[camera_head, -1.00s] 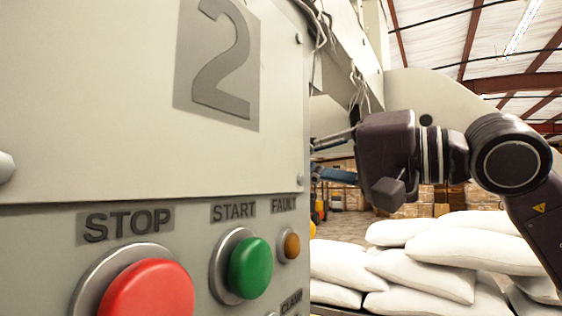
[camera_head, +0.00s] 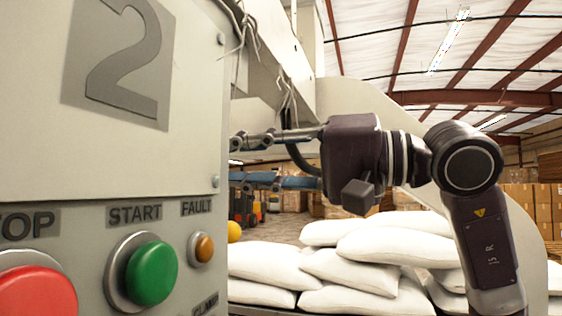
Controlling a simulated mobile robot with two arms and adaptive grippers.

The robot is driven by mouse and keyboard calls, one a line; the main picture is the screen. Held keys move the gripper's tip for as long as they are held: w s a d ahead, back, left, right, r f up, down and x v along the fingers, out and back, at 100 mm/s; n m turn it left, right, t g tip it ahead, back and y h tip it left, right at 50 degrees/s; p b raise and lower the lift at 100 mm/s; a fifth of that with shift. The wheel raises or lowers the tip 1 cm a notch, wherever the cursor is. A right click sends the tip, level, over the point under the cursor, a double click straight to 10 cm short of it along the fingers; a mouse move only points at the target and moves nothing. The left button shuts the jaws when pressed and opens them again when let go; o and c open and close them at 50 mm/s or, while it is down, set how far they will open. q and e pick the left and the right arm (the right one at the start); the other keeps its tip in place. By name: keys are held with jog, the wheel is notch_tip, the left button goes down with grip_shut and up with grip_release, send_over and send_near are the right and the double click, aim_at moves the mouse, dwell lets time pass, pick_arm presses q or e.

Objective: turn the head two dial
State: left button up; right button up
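The head two panel (camera_head: 180,160) fills the left side of the view, with a large grey "2" plate (camera_head: 120,58). It has a red STOP button (camera_head: 35,292), a green START button (camera_head: 151,273) and an amber FAULT lamp (camera_head: 204,248). A partly cut-off label (camera_head: 206,306) sits below the lamp. No dial shows in this view. My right gripper (camera_head: 238,160) is right of the panel's edge and points left, with its two fingers spread apart and nothing seen between them. My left gripper is out of view.
Several white filled sacks (camera_head: 365,265) are piled at the lower right, below my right arm. Loose cables (camera_head: 240,35) hang beside the panel's upper edge. Stacked cartons (camera_head: 535,205) and a forklift (camera_head: 245,205) stand far behind.

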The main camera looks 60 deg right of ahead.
jog(key=v, duration=0.7)
dwell(0.5)
